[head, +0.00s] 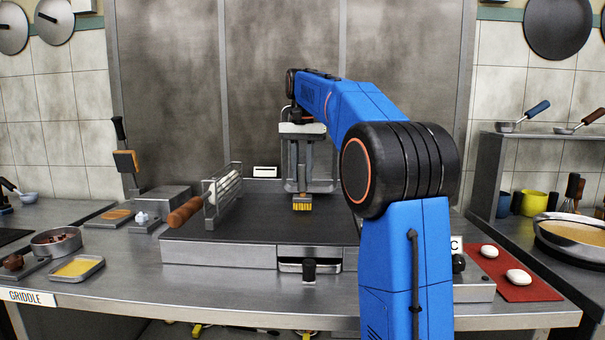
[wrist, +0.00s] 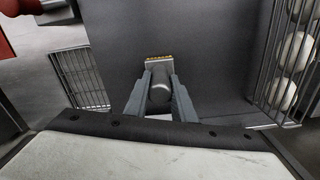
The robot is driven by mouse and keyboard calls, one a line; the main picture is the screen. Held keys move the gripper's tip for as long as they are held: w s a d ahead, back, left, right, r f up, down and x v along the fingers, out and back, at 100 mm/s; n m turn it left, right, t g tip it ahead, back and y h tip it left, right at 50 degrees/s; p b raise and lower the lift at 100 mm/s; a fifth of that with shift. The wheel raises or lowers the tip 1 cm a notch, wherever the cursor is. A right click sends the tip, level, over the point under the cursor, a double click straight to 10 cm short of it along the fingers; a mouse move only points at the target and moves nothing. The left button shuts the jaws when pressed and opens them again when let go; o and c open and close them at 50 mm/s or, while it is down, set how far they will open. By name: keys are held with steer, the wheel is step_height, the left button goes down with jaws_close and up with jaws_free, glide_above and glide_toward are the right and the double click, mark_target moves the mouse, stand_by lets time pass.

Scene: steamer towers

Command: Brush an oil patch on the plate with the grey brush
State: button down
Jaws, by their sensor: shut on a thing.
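My gripper (head: 302,188) is shut on the grey brush (wrist: 160,92), with its fingers on both sides of the round grey handle. The brush's yellow bristles (head: 302,206) point down over the back middle part of the dark griddle plate (head: 235,230). The bristles also show beyond the fingertips in the wrist view (wrist: 159,58). I cannot tell whether they touch the plate. No oil patch is clearly visible on the plate. The griddle plate in the wrist view (wrist: 205,55) looks plain and dark around the brush.
A wire rack of white balls (head: 226,188), with a wooden handle, stands on the plate's left side. A shallow tray of yellow liquid (head: 78,268) sits front left, near a metal bowl (head: 57,241). A red mat (head: 515,280) with white buns lies right. The plate's front middle is clear.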

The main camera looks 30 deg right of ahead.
steer(key=shift+f, duration=0.45)
stand_by(0.3)
steer(key=shift+s+a+r, duration=0.1)
steer(key=shift+s+a, duration=0.35)
steer(key=shift+s, duration=0.2)
steer(key=shift+s+a, duration=0.45)
steer(key=shift+s, duration=0.2)
steer(key=shift+s+a, duration=0.45)
steer(key=shift+s, duration=0.2)
steer(key=shift+s+a, duration=0.4)
steer(key=shift+s, duration=0.2)
steer(key=shift+s+a+f, duration=0.15)
steer(key=shift+s+a, duration=0.3)
steer(key=shift+s, duration=0.2)
steer(key=shift+s+a+f, duration=0.1)
steer(key=shift+s+a, duration=0.3)
steer(key=shift+s, duration=0.25)
